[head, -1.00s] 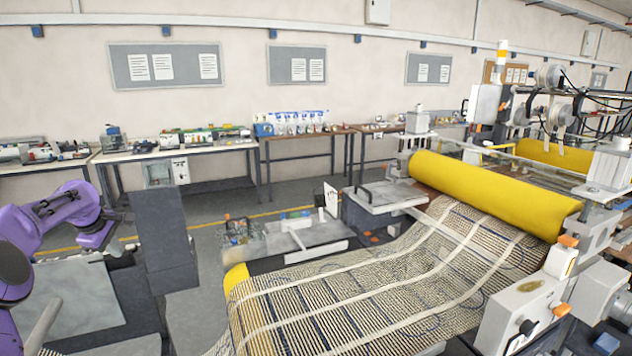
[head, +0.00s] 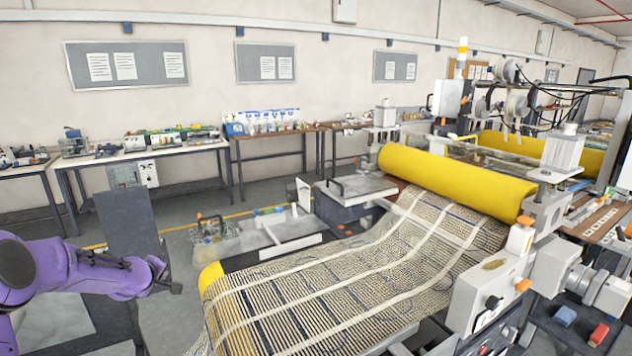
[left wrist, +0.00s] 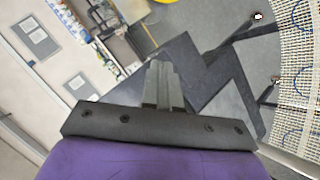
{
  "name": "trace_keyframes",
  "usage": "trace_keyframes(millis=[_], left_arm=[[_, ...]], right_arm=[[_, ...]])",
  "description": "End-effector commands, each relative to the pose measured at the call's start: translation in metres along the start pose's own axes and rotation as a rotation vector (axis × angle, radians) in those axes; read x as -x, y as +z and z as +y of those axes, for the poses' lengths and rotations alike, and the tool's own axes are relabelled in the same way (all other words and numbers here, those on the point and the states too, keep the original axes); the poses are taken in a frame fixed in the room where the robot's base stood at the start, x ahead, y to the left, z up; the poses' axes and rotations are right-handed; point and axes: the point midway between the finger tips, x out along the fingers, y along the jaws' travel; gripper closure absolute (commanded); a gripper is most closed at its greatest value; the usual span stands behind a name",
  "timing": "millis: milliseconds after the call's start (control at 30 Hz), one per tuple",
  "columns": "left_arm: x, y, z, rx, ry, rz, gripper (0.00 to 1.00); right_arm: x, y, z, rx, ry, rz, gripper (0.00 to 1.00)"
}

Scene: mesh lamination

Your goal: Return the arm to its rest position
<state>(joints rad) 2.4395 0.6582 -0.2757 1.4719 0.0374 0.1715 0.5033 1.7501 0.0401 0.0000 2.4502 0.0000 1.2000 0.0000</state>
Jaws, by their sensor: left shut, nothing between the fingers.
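My left arm (head: 75,268), purple, comes in from the left in the head view. Its dark end, with the left gripper (head: 176,288), points right, short of the roller's yellow end. In the left wrist view the left gripper's (left wrist: 160,68) grey fingers are together with nothing between them. They are seen over grey floor and dark panels. My right arm and gripper are in neither view.
The striped mesh sheet (head: 300,300) runs down from a yellow roller (head: 455,175) on the laminating machine. A dark upright panel (head: 127,222) stands just behind my left arm. Benches (head: 140,153) line the wall, with open floor before them.

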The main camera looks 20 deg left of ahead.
Motion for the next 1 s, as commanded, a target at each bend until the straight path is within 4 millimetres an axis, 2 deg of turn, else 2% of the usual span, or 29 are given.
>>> trace_keyframes(millis=[33, 100, 167, 200, 300, 367, 500, 600, 700, 800, 900, 1000], left_arm=[[-0.006, 0.043, -0.018, -0.059, -0.009, -0.003, 1.00], [-0.006, 0.092, -0.041, -0.138, -0.019, 0.002, 1.00], [-0.002, 0.132, -0.064, -0.202, -0.034, 0.001, 1.00], [0.003, 0.158, -0.080, -0.245, -0.046, -0.002, 1.00], [0.021, 0.217, -0.127, -0.354, -0.086, -0.022, 1.00], [0.036, 0.248, -0.158, -0.421, -0.114, -0.040, 1.00], [0.082, 0.311, -0.233, -0.570, -0.189, -0.109, 1.00], [0.121, 0.346, -0.288, -0.667, -0.252, -0.186, 1.00], [0.160, 0.374, -0.337, -0.751, -0.317, -0.290, 1.00], [0.188, 0.393, -0.376, -0.825, -0.369, -0.386, 1.00], [0.197, 0.403, -0.401, -0.872, -0.394, -0.435, 1.00], [0.201, 0.403, -0.409, -0.879, -0.409, -0.446, 1.00]], right_arm=[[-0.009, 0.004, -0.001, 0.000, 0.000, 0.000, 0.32], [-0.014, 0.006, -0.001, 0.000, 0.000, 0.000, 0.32], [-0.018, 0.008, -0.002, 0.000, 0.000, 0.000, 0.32], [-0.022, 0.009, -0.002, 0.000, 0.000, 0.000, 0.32], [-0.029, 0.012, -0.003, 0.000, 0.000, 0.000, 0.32], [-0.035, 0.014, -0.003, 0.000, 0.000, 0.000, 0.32], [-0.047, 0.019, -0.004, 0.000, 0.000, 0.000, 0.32], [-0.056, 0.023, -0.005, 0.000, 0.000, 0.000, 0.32], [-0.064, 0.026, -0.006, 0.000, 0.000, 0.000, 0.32], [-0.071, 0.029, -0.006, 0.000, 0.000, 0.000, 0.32], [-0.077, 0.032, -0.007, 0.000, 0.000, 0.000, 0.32], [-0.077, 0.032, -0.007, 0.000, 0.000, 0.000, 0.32]])
